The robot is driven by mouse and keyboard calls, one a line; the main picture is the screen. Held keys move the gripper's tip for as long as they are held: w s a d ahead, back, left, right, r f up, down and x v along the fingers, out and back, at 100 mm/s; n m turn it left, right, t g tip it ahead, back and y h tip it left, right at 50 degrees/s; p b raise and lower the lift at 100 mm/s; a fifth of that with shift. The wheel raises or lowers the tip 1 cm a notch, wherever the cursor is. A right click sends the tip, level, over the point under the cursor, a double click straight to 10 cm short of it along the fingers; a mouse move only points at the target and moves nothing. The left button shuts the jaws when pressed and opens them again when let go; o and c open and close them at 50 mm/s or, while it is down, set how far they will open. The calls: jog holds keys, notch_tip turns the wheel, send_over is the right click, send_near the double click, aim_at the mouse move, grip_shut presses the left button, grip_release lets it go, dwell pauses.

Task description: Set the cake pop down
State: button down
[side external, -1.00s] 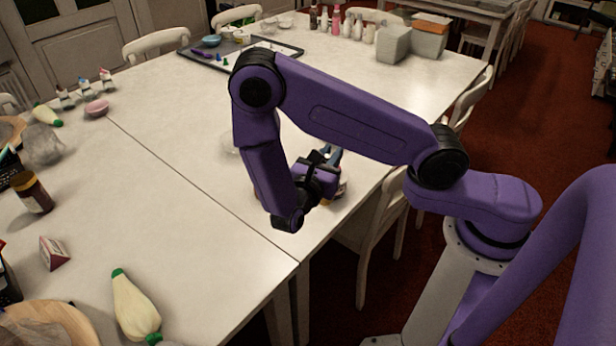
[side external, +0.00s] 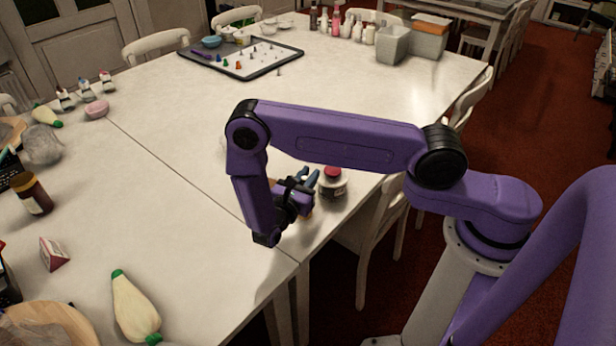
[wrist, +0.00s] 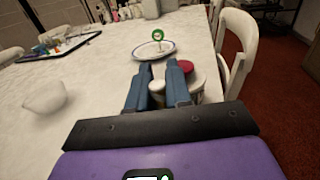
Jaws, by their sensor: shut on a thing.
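My gripper (wrist: 160,68) is shut, its two blue fingers pointing away over the table in the wrist view. A small round green-rimmed cake pop (wrist: 158,34) shows just beyond the fingertips, with a pale stick running down toward the gap between them. Behind it in that view is a white plate with a blue rim (wrist: 140,52); I cannot tell whether the pop touches it. In the side external view my gripper (side external: 310,178) is low over the table near its right edge. The pop is not clear there.
A jar with a red top (side external: 332,174) stands close beside the gripper. A white bowl (wrist: 45,97) is at the left of the wrist view. A tray with small coloured pieces (side external: 290,50) lies at the back. The table's middle is mostly clear.

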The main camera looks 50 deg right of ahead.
jog(key=shift+f, duration=0.15)
jog(key=c, duration=1.1)
grip_release()
jog(key=shift+o, duration=0.2)
